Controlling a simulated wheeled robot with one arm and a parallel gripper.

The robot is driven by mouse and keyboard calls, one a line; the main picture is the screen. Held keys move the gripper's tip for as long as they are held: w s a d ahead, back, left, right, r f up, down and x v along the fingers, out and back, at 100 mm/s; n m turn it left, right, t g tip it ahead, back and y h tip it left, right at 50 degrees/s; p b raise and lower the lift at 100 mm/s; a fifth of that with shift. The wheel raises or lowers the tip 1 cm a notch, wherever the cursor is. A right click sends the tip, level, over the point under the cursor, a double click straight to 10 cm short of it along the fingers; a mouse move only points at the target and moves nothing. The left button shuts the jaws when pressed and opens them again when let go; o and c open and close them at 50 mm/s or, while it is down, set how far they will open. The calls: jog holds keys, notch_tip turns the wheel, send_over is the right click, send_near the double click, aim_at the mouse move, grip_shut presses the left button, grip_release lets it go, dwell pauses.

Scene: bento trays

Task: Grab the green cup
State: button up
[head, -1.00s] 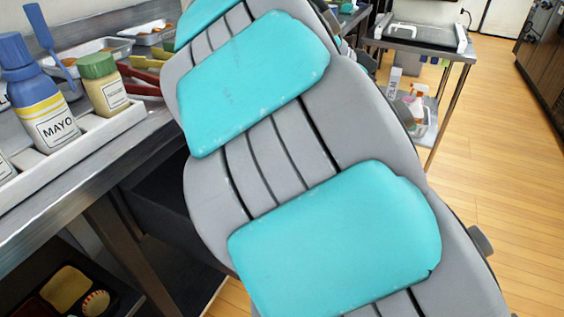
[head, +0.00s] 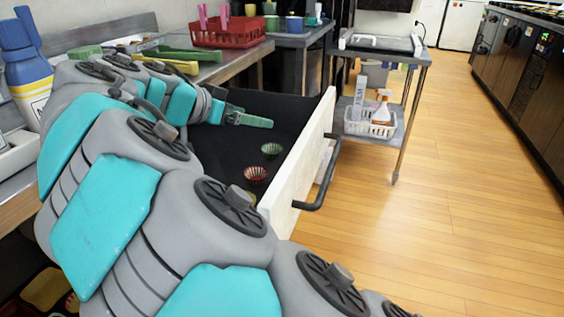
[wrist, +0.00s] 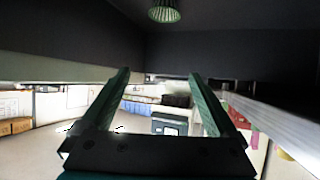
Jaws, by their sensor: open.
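The green cup (head: 271,150) is a small ribbed cup inside the open black drawer (head: 290,105). It also shows at the top edge of the wrist view (wrist: 164,11), partly cut off. My gripper (head: 268,122) is over the drawer, above and behind the green cup in the head view, and does not touch it. In the wrist view its two green fingers (wrist: 160,75) stand apart with nothing between them.
A red cup (head: 256,174) sits in the drawer nearer my arm. The drawer has a pale front (head: 310,150) with a dark handle (head: 325,180). A steel cart (head: 408,100) and open wooden floor lie to the right. A red basket (head: 228,33) stands on the counter behind.

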send_near(277, 149)
jog(key=shift+x, duration=3.7)
jog(key=c, duration=1.3)
jog(key=shift+c, duration=0.2)
